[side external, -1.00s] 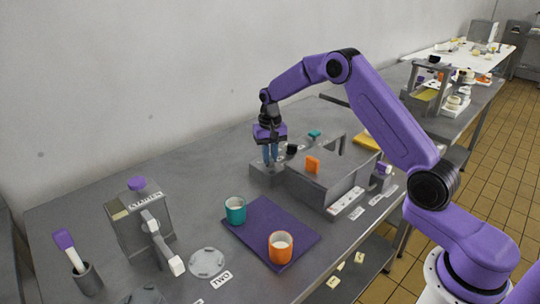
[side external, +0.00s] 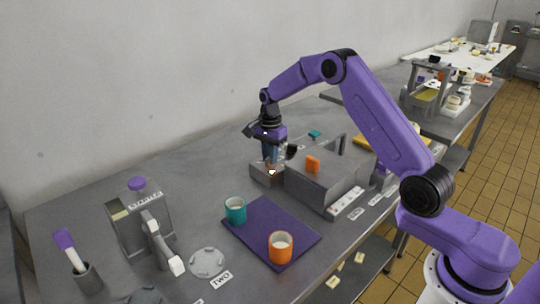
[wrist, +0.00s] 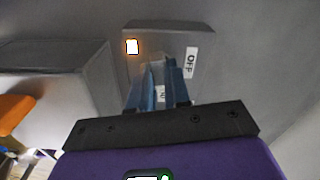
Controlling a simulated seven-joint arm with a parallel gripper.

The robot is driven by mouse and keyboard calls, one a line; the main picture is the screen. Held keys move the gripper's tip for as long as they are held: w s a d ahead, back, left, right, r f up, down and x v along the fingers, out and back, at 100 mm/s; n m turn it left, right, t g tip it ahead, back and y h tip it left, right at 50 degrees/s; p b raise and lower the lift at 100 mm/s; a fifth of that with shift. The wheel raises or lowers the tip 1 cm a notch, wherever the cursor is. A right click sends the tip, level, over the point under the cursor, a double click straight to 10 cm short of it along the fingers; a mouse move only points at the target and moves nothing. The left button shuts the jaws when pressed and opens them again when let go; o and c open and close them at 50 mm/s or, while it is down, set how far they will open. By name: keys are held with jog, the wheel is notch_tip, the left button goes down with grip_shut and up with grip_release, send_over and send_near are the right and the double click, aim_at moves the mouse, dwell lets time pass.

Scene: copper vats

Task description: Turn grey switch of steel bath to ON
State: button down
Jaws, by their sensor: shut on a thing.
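The steel bath (side external: 322,188) is a grey metal box with an orange piece on top, right of my gripper in the side view. A low grey switch box (side external: 258,176) stands beside it, also in the wrist view (wrist: 210,38). My gripper (side external: 270,160) points down over this box, its blue fingers (wrist: 158,92) shut on the grey switch (wrist: 153,70), mostly hidden between them. An OFF label (wrist: 190,62) lies right of the fingers. Another label (wrist: 162,93) is partly covered and I cannot read it surely.
A purple mat (side external: 262,225) with a teal cup (side external: 235,210) and an orange cup (side external: 280,246) lies in front. A machine labelled STARTER (side external: 145,225) stands at left. The wall (side external: 130,80) is behind. The table between machine and switch box is mostly clear.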

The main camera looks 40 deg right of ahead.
jog(key=shift+m, duration=1.1)
jog(key=c, duration=1.1)
grip_release()
jog(key=shift+r, duration=0.1)
notch_tip(320, 180, up, 17)
jog(key=shift+r, duration=0.15)
